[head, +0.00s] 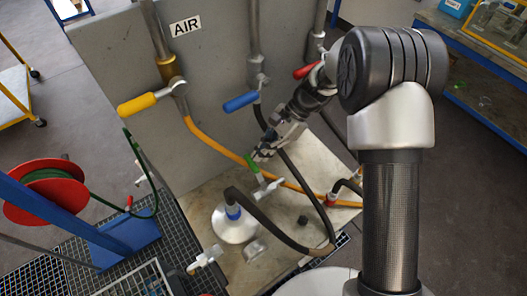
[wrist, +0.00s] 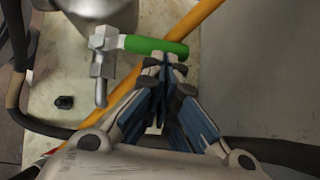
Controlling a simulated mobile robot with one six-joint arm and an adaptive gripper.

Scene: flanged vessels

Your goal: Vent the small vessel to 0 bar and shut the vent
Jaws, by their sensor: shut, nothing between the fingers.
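The small vessel (head: 236,228) is a pale metal body with a blue band at its hose end, standing on the pale plate. Part of a metal vessel (wrist: 97,10) shows at the top of the wrist view. A small metal valve (wrist: 103,66) with a green lever (wrist: 150,46) sits beside it, its spout pointing down the picture; the green lever also shows in the head view (head: 252,164). My gripper (wrist: 173,62) is shut and empty, its fingertips close to the lever's right end. I cannot tell whether they touch. No pressure reading is legible.
An orange hose (head: 215,143) and a black hose (head: 293,178) cross near the gripper. Yellow (head: 136,104), blue (head: 240,102) and red (head: 305,71) levers stand along the grey panel (head: 110,60). A small black knob (wrist: 64,102) lies on the plate.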

